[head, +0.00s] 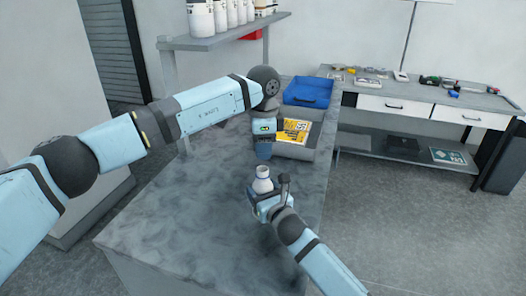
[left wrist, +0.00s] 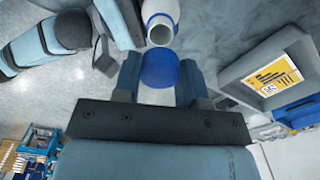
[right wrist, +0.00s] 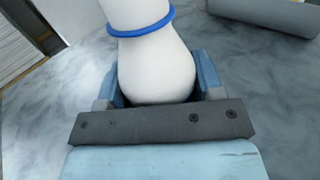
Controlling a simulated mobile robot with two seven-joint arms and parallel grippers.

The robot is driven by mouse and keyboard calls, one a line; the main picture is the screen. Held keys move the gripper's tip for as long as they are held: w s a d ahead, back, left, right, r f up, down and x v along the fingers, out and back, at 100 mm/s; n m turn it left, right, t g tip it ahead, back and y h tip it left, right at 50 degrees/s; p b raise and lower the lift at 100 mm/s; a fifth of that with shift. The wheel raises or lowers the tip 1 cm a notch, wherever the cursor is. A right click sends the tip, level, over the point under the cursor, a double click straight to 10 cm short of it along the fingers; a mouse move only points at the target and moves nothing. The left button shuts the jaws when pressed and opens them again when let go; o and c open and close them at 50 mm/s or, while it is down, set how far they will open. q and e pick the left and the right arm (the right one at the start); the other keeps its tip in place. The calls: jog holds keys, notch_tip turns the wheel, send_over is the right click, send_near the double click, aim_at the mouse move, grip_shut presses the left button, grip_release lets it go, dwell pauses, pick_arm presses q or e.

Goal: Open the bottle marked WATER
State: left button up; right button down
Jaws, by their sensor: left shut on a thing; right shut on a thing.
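The white bottle (head: 262,184) stands upright over the grey worktop, its neck with a blue ring. My right gripper (head: 262,200) is shut on its body; in the right wrist view the bottle (right wrist: 155,70) fills the space between the fingers. No WATER marking is readable. My left gripper (head: 264,155) is above the bottle, pointing down. In the left wrist view it is shut on a blue cap (left wrist: 160,69). The cap is off the bottle, whose open mouth (left wrist: 160,32) shows beside it.
Behind stand a grey tray with a yellow printed sheet (head: 294,131) and a blue bin (head: 307,92). A shelf (head: 222,36) with white containers is at the back left. A side table (head: 430,96) with tools is at the right. The worktop's left front is clear.

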jog(key=shift+c, duration=0.8)
grip_release()
